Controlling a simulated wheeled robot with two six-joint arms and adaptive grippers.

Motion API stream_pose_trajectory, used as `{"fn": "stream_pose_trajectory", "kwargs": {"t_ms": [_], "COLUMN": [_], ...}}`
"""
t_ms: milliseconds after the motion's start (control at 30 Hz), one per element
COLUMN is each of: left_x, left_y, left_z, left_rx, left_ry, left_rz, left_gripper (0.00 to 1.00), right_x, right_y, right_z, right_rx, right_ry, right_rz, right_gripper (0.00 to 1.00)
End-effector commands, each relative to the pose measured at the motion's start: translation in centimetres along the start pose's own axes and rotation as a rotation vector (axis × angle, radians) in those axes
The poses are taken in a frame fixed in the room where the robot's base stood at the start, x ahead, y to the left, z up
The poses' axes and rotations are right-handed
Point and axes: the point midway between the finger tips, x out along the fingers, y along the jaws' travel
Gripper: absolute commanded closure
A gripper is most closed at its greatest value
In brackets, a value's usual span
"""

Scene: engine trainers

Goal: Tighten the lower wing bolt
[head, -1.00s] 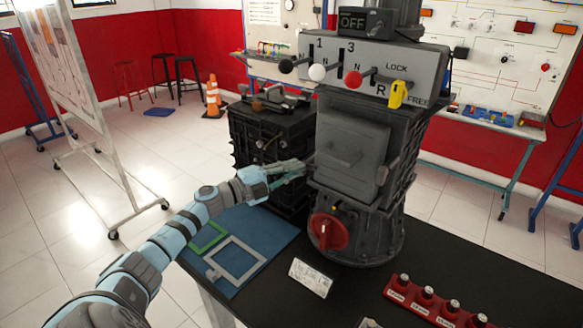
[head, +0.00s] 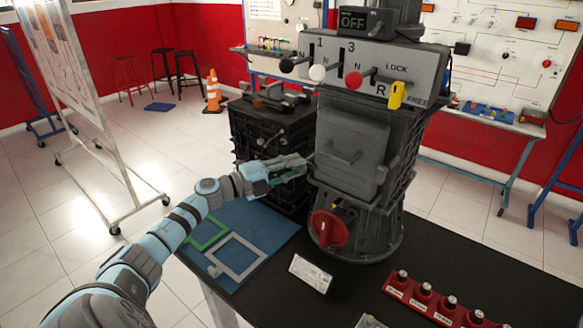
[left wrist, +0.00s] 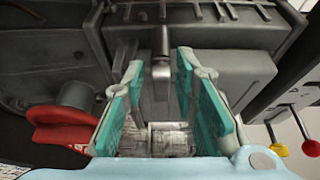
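The grey gearbox-like trainer (head: 350,130) stands on the black table. Low on its front is a red winged knob (head: 328,229); it also shows at the left in the left wrist view (left wrist: 68,128). A grey handle (head: 345,155) sticks out of the square cover above it. I cannot tell for certain which part is the lower wing bolt. My left gripper (head: 290,170) is at the left side of the cover, above and left of the red knob. In the left wrist view its teal-padded fingers (left wrist: 165,105) are apart, with a grey metal bar beyond them. My right gripper is out of view.
A dark engine block (head: 270,140) stands close behind my left gripper. A blue mat (head: 270,262) with green and grey frames, a white label card (head: 310,273) and a red rack (head: 436,306) lie on the table.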

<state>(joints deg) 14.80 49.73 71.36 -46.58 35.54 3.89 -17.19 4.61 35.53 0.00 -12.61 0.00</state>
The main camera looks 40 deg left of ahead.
Motion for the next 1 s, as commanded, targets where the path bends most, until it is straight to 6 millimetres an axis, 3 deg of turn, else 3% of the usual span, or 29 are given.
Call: {"fn": "stream_pose_trajectory", "kwargs": {"t_ms": [333,700,1000], "left_x": [-0.3,-6.3,-7.5], "left_y": [0.0,0.2,0.0], "left_z": [0.0,0.0,0.0], "left_rx": [-0.001,0.002,0.0], "left_ry": [-0.001,0.003,-0.001], "left_rz": [-0.001,0.006,-0.001], "left_gripper": [0.67,0.67,0.67], "right_x": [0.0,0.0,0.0], "right_y": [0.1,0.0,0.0], "right_z": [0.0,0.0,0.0], "right_rx": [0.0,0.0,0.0], "right_ry": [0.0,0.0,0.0], "right_rz": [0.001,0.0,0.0], "right_gripper": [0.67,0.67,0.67]}}
